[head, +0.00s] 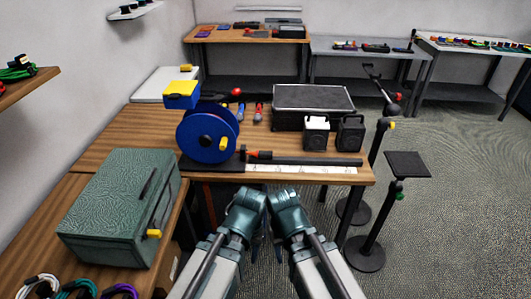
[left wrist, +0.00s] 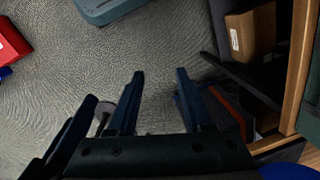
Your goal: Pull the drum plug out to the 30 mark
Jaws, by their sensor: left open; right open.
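The blue cable drum (head: 207,135) stands upright on the wooden table, with a yellow knob on its face. A small red and black piece (head: 255,155), which looks like the plug, lies just right of the drum. It is too small to read clearly. A white marked strip (head: 300,169) runs right from there along the table's front edge; its numbers are not legible. My left gripper (left wrist: 160,73) is open and empty in the left wrist view, above the floor. My right gripper (head: 284,194) is in front of the table edge, apart from the plug; its fingertips are hard to make out.
A dark bar (head: 318,160) lies behind the strip. Black cases and two small speaker-like boxes (head: 316,132) stand behind it. A green toolbox (head: 120,207) sits at the left. Black stands (head: 375,225) rise from the floor at right. The strip's surface looks clear.

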